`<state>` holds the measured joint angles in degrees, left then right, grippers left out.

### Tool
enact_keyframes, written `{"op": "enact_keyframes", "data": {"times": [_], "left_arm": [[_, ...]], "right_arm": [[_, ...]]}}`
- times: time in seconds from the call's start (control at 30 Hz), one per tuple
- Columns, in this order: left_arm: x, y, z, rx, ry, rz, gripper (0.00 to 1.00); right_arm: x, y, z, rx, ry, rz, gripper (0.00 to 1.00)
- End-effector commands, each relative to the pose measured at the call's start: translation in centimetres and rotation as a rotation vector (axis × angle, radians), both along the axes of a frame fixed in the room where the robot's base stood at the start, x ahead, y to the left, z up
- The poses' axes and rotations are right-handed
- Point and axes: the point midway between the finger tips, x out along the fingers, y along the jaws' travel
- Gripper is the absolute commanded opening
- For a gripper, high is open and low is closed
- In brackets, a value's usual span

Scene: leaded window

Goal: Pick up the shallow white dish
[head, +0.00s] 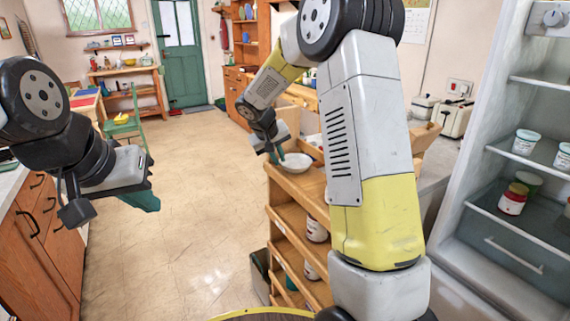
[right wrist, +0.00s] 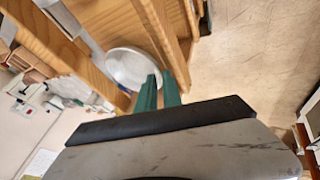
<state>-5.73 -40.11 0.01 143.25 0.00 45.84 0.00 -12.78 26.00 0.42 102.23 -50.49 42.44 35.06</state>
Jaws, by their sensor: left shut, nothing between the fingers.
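The shallow white dish (head: 295,163) sits on the top of the wooden shelf unit, near its left edge, in the head view. It also shows in the right wrist view (right wrist: 128,66), close to the wooden edge rail. My right gripper (head: 281,153) reaches down to the dish's rim. In the right wrist view its two green fingers (right wrist: 160,80) stand a little apart at the rim, one overlapping the dish and one just outside it. Whether they press on the rim is unclear. My left gripper (head: 150,203) is shut and empty, over the floor at the left, far from the dish.
The wooden shelf unit (head: 284,225) holds several jars on lower shelves. An open fridge (head: 485,120) with tubs stands at the right. A toaster (head: 455,118) is on the counter behind. A wooden cabinet (head: 45,245) is at the left. The floor (head: 190,220) between is clear.

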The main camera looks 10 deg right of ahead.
Motion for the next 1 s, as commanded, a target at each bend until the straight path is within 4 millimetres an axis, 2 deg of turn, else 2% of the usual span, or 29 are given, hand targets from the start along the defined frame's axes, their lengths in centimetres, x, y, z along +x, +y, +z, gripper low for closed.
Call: {"op": "enact_keyframes", "data": {"times": [0.1,0.2,0.4,0.47,1.0], "left_arm": [[0.0,0.0,0.0,0.000,0.000,0.000,0.00],[0.0,0.0,0.0,0.000,0.000,0.000,0.00],[0.0,0.0,0.0,0.000,0.000,0.000,0.00],[0.0,0.0,0.0,0.000,0.000,0.000,0.00],[0.0,0.0,0.0,0.000,0.000,0.000,0.00]], "right_arm": [[0.9,-0.6,-1.7,0.000,0.002,-0.002,0.10],[1.3,-0.9,-2.4,0.000,0.002,-0.002,0.10],[1.3,-0.9,-2.4,0.000,0.000,-0.001,0.10],[1.3,-0.9,-2.4,0.000,0.001,-0.001,0.00],[1.2,-0.9,-2.4,0.001,0.001,-0.001,0.00]]}}
